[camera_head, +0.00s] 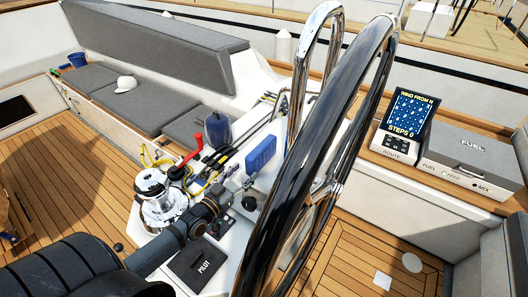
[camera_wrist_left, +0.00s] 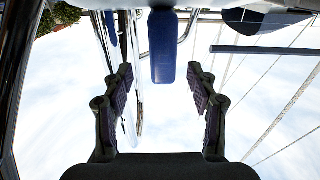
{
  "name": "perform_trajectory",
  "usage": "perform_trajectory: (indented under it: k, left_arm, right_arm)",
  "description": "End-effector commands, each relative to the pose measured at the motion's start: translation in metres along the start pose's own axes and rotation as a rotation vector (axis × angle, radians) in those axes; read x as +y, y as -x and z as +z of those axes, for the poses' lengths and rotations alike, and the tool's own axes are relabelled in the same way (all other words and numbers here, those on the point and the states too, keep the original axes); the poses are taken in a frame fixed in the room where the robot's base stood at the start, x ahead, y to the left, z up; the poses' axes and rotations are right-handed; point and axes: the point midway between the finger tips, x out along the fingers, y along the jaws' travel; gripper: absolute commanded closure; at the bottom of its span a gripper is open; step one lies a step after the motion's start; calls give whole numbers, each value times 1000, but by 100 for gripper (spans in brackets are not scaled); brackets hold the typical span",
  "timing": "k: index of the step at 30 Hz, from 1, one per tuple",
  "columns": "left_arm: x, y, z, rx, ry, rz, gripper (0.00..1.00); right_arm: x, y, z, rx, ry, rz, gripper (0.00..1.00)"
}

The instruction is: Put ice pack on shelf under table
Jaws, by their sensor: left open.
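The ice pack appears to be the blue, flat, upright block (camera_head: 261,154) in the middle of the head view, just left of the black wheel rim. A blue slab, seemingly the same one, shows at the top middle of the left wrist view (camera_wrist_left: 162,48). My left gripper (camera_head: 238,186) is just below and left of it; its fingers (camera_wrist_left: 162,95) are spread wide with nothing between them. The blue slab lies ahead of the fingertips, apart from them. I cannot make out a shelf under a table. My right gripper is not in view.
The steering wheel (camera_head: 277,212) and a steel rail (camera_head: 300,75) stand close on the right. A winch (camera_head: 160,198), a red-handled lever (camera_head: 192,150) and ropes lie left of the gripper. A PILOT box (camera_head: 198,265) is below. A fuel box (camera_head: 470,158) is far right.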

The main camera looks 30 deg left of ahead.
Motion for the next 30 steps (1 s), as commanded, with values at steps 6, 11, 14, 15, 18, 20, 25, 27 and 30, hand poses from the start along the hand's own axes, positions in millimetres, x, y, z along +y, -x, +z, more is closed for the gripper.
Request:
perform_trajectory:
  k: [6, 11, 14, 15, 18, 20, 25, 27, 30]
  left_arm:
    - [0, -38, 4, 4, 1, -1, 42]
    - [0, -44, 1, -1, 0, 0, 42]
    - [-1, -51, 2, 1, 0, -1, 42]
    - [-2, -57, 2, 4, 0, -1, 42]
    - [-5, -76, 2, 5, 1, -1, 42]
    - [-5, -85, 2, 3, 3, -2, 42]
    - [-5, -96, -2, -1, 0, -1, 42]
    - [-5, -96, -2, -2, 0, 0, 42]
    - [-5, -96, -2, -2, 0, 0, 42]
  right_arm:
    - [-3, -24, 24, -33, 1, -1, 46]
    - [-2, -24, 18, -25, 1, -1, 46]
    - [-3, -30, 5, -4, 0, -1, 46]
    - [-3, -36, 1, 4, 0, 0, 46]
    - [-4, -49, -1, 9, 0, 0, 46]
    - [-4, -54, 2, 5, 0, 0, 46]
    - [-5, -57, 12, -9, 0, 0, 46]
    - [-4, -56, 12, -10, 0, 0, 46]
    - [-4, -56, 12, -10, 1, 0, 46]
